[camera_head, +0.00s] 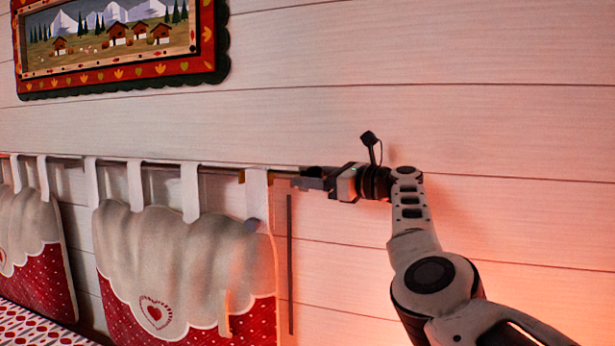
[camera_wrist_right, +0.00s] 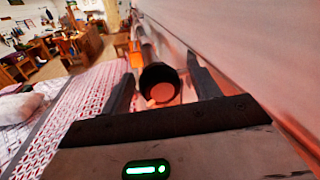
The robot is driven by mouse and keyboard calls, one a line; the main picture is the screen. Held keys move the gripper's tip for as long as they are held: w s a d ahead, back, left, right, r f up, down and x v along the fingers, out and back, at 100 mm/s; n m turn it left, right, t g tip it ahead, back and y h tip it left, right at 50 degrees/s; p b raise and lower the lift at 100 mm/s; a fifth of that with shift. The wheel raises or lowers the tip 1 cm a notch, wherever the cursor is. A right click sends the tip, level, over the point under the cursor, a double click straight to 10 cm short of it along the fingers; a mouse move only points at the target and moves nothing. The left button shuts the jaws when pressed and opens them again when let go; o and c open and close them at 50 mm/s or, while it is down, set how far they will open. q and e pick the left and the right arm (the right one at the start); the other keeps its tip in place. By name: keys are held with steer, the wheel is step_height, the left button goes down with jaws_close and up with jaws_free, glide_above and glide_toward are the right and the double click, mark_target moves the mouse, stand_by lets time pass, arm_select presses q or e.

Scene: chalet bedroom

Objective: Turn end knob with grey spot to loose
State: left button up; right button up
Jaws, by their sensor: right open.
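A thin curtain rod (camera_head: 225,165) runs along the white plank wall and carries the hanging cloth panels. My right gripper (camera_head: 308,179) is at the rod's right end, close to the wall. In the right wrist view, a round dark end knob (camera_wrist_right: 160,83) with a dull reddish face shows between the two fingers of my right gripper (camera_wrist_right: 161,70). The fingers stand apart with visible gaps on both sides of the knob. I cannot make out a grey spot on its face. In the head view the knob is hidden or too small to tell. My left gripper is out of view.
A red-and-white cloth panel (camera_head: 185,260) hangs just left of the gripper, with another panel (camera_head: 30,240) further left. A framed picture (camera_head: 118,40) hangs above. A patterned bed (camera_wrist_right: 75,110) lies below the rod. The wall to the right is bare.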

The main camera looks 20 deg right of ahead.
steer(key=c, duration=1)
steer(key=shift+n, duration=0.3)
steer(key=shift+f+n+y+b, duration=0.15)
steer(key=shift+n+y+b, duration=0.15)
steer(key=shift+n+b, duration=0.6)
steer(key=n, duration=0.2)
steer(key=shift+n, duration=0.3)
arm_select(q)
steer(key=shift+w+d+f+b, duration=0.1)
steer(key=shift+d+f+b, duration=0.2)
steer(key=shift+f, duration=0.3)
arm_select(e)
steer(key=shift+n+y, duration=0.3)
steer(key=shift+n, duration=1)
